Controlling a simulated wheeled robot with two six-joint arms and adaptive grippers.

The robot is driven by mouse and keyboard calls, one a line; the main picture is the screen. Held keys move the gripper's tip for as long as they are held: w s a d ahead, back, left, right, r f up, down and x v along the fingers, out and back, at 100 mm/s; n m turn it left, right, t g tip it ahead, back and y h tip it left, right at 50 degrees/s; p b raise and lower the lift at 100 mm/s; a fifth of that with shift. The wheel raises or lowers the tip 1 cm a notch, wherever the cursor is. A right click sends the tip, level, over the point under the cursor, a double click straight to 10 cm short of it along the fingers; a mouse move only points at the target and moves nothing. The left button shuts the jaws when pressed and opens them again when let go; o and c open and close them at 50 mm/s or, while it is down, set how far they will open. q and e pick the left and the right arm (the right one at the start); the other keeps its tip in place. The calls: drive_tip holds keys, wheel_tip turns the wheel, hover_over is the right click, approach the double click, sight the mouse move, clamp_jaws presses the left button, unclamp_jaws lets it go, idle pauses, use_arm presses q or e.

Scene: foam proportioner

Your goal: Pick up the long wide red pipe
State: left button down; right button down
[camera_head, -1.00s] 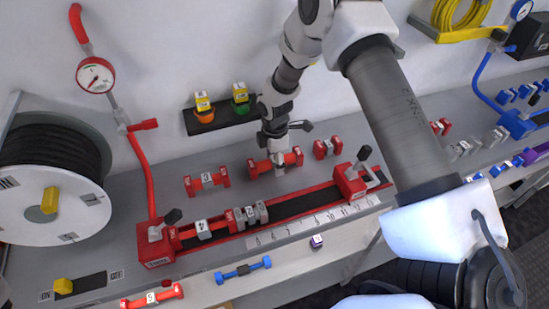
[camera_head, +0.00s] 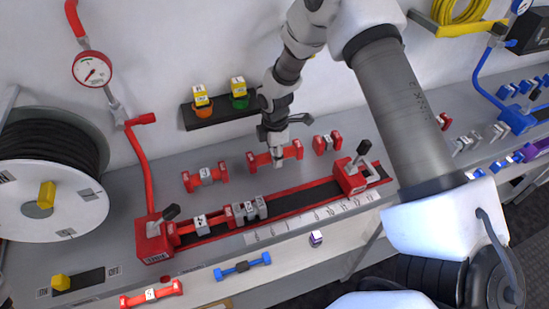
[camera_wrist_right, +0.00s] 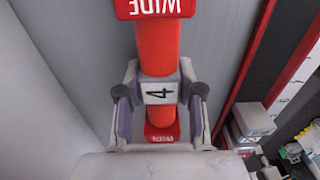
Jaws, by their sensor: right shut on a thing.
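A long red pipe (camera_head: 257,159) with wide red end flanges sits at the back of the grey bench in the head view. In the right wrist view, the pipe (camera_wrist_right: 158,48) has "WIDE" on its ends and a "4" on its pale middle block. My right gripper (camera_head: 278,155) comes down on it from above. Its fingers (camera_wrist_right: 159,95) are shut on either side of the middle block. Whether the pipe is clear of the bench is hard to tell. My left gripper is not in view.
A shorter red pipe (camera_head: 205,177) lies to the left and a small red piece (camera_head: 327,143) to the right. In front is a red rail fixture (camera_head: 155,242) with two levers. A blue pipe (camera_head: 243,267) and another red pipe (camera_head: 152,295) lie nearer. A hose reel (camera_head: 88,207) stands left.

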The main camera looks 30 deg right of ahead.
drive_tip(key=r, duration=0.3)
drive_tip(key=r+b, duration=0.1)
drive_tip(key=r, duration=0.1)
drive_tip(key=shift+s+a+r+b, duration=0.1)
drive_tip(key=shift+s+r+b, duration=0.1)
drive_tip(key=shift+r+b, duration=0.15)
drive_tip(key=s+a+b, duration=0.1)
drive_tip(key=s+b, duration=0.1)
drive_tip(key=s, duration=0.3)
drive_tip(key=s+a+b, duration=0.1)
drive_tip(key=s, duration=0.5)
drive_tip(key=s+a+b, duration=0.2)
drive_tip(key=s, duration=0.4)
drive_tip(key=shift+s+a+f+b, duration=0.1)
drive_tip(key=shift+s+b, duration=0.15)
drive_tip(key=shift+b, duration=0.1)
drive_tip(key=s+r+p, duration=0.3)
drive_tip(key=r+p, duration=0.1)
drive_tip(key=r, duration=0.4)
drive_tip(key=shift+a+r+p, duration=0.3)
drive_tip(key=shift+a+r, duration=0.05)
drive_tip(key=shift+r, duration=0.05)
